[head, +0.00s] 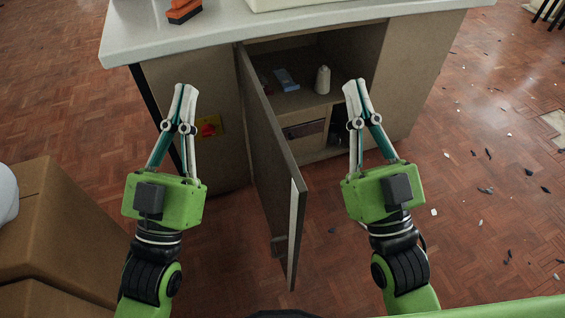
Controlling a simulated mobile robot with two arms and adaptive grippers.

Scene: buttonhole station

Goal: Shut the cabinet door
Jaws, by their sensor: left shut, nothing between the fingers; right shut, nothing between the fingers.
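The cabinet door (273,165) stands open, swung out toward me from the left side of the cabinet opening. Its outer face with a small handle (279,245) is turned to the left. The cabinet (405,75) is brown-grey under a white worktop. My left gripper (186,88) is shut and empty, left of the door and in front of the cabinet's left front panel. My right gripper (356,84) is shut and empty, right of the door and in front of the opening's right side. Neither gripper appears to touch the door.
Inside the cabinet are a white spool (323,80), a blue item (286,79) and a drawer-like box (304,130). Cardboard boxes (60,220) stand at the left. Dark and white scraps litter the floor at right.

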